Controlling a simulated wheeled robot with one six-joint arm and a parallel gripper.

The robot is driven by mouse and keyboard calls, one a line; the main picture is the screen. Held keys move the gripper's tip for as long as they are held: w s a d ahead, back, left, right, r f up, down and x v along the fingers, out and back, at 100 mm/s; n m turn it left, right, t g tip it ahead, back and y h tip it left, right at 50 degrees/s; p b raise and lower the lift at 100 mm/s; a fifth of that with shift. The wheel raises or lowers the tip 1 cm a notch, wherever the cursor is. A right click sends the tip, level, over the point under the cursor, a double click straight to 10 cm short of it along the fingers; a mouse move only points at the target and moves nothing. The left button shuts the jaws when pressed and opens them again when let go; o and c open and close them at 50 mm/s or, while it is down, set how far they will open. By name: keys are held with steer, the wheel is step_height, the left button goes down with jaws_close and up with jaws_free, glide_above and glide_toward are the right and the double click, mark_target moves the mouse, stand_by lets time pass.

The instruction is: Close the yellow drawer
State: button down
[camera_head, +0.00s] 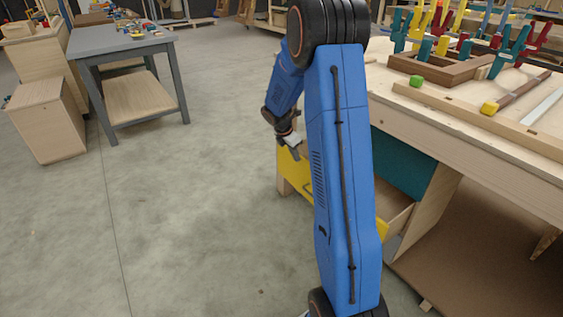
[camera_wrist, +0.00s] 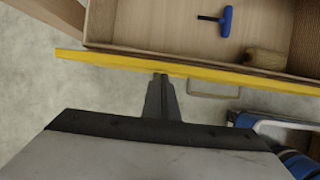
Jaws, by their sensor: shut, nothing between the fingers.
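The yellow drawer (camera_head: 292,173) is pulled out from under the wooden workbench, and my blue arm hides much of it in the head view. In the wrist view, the yellow front edge (camera_wrist: 190,70) runs across the picture, with the open wooden inside above it. A metal handle (camera_wrist: 214,90) shows on the front. My gripper (camera_wrist: 161,78) is shut and empty, its tip at or very near the outer side of the yellow front, left of the handle. I cannot tell whether it touches. In the head view my gripper (camera_head: 296,154) is beside the drawer's left end.
A blue-handled tool (camera_wrist: 224,18) and a wooden block (camera_wrist: 264,57) lie in the drawer. The workbench top (camera_head: 450,128) carries clamps and blocks. A grey table (camera_head: 122,42) and wooden cabinet (camera_head: 45,120) stand left. The floor (camera_head: 190,220) between is clear.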

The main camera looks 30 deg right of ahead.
steer(key=d, duration=1.4)
steer(key=shift+w+d, duration=0.2)
steer(key=shift+w, duration=0.05)
steer(key=shift+a, duration=0.15)
